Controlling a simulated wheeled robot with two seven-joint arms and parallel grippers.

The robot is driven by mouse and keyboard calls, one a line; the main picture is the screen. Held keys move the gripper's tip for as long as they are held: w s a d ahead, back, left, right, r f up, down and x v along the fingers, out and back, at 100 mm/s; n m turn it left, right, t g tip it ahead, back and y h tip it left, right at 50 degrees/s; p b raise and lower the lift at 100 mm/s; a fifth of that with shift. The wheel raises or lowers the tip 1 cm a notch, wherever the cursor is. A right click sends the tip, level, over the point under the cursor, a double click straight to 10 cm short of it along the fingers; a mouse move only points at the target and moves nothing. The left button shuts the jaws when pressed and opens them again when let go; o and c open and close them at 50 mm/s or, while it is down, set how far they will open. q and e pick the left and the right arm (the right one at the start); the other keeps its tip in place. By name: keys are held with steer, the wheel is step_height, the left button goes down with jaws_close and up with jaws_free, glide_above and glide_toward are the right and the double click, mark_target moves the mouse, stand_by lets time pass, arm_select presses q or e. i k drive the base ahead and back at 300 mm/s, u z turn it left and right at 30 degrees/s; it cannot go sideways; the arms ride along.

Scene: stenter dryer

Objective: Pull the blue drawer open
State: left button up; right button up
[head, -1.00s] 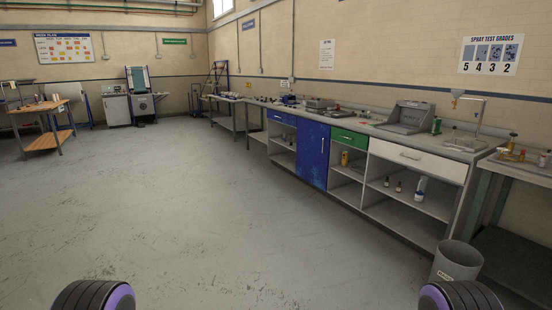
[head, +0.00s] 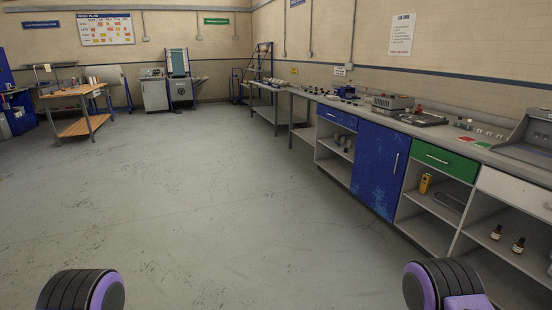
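The blue drawer (head: 337,118) is in the workbench along the right wall, just left of the tall blue cupboard door (head: 378,168). It looks shut, above an open shelf with small items. Two dark, purple-rimmed rounded parts of my own body show at the bottom left and bottom right. I cannot make out gripper fingers in the head view.
The green drawer (head: 446,160) and the white drawer (head: 520,190) sit further right on the same bench. The grey floor (head: 210,200) ahead is clear. A wooden-topped table (head: 78,92) and a grey cabinet (head: 154,94) stand at the back left.

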mark_target(350, 122)
steer(key=u, duration=0.05)
steer(key=i, duration=2.65)
steer(key=z, duration=0.65)
steer(key=i, duration=2.8)
steer(key=z, duration=0.6)
